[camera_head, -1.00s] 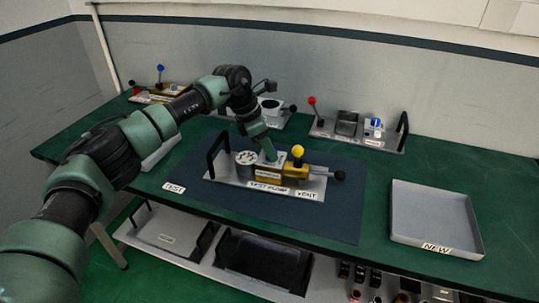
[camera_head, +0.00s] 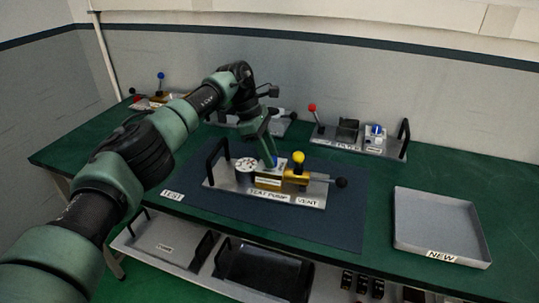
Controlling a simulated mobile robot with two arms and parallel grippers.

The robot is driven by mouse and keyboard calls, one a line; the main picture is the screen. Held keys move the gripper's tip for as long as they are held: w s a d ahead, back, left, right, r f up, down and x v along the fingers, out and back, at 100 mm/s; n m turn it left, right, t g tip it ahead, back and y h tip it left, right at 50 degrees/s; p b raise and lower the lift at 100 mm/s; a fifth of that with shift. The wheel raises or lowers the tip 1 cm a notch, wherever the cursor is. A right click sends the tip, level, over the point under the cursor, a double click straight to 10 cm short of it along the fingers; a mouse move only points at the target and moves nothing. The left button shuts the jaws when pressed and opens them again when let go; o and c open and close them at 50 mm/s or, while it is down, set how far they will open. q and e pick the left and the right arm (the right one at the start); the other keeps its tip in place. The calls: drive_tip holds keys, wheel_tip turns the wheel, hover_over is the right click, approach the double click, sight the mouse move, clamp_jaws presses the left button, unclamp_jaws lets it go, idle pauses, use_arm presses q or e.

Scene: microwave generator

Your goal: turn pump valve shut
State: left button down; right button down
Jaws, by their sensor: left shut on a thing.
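The test pump (camera_head: 265,194) stands on a grey base plate with labels reading TEST PUMP and VENT. It has a round white-faced gauge (camera_head: 245,165), a brass block, a yellow ball knob (camera_head: 298,157) on a yellow body, and a black-knobbed lever (camera_head: 341,183) pointing right. My left gripper (camera_head: 271,161) reaches down from above, between the gauge and the yellow knob. It is shut on a small part on top of the brass block, seemingly the pump valve. Its fingers hide that part, so its angle cannot be told. My right gripper is not in view.
The pump sits on a dark blue mat (camera_head: 340,225). A black upright handle (camera_head: 216,160) rises at the plate's left end. An empty NEW tray (camera_head: 440,225) lies at right. A filter unit (camera_head: 347,130) and other fixtures stand behind. A lower shelf holds trays.

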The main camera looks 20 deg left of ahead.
use_arm(q)
drive_tip(key=c, duration=1.1)
unclamp_jaws()
drive_tip(key=shift+o, duration=0.2)
drive_tip(key=shift+r, duration=0.1)
drive_tip(key=shift+a+r, duration=0.15)
drive_tip(key=shift+r, duration=0.2)
drive_tip(key=b+v, duration=0.1)
drive_tip(key=v, duration=0.6)
drive_tip(key=shift+f, duration=0.1)
